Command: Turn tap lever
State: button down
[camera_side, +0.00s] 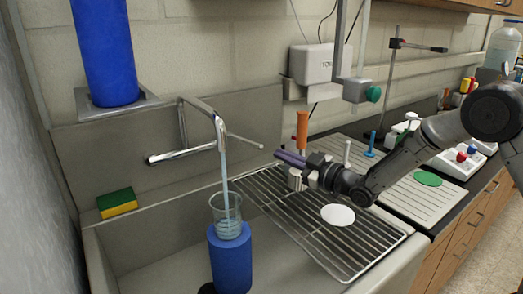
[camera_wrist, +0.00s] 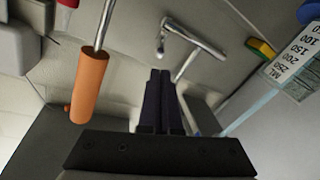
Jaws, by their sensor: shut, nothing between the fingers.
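The chrome tap (camera_side: 182,130) is at the back of the sink, with a stream of water falling from its spout. A thin metal rod (camera_side: 246,141) sticks out from it to the right. The tap also shows beyond my fingers in the wrist view (camera_wrist: 196,38). I cannot tell for sure which part is the lever. An orange grip (camera_side: 301,130) stands just behind my gripper; the wrist view shows it on a metal rod (camera_wrist: 90,85), left of my fingers and apart. My gripper (camera_side: 278,154) is shut and empty, pointing left toward the tap, right of the thin rod's end.
Water runs into a glass beaker (camera_side: 229,229) on a blue cylinder (camera_side: 231,262). A wire rack (camera_side: 330,255) lies below my gripper, bearing a white disc (camera_side: 338,215). A sponge (camera_side: 117,203) sits on the left ledge.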

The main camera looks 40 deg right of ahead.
jog(key=a+r+n+h, duration=0.1)
jog(key=a+n+h, duration=0.2)
jog(key=a+n, duration=0.4)
jog(key=n, duration=0.2)
send_near(240, 139)
jog(key=w+a, duration=0.4)
jog(key=a, duration=0.1)
jog(key=shift+w+d, duration=0.15)
jog(key=shift+d, duration=0.8)
jog(key=shift+w+d, duration=0.15)
jog(key=shift+d, duration=0.8)
jog(key=shift+d, duration=0.1)
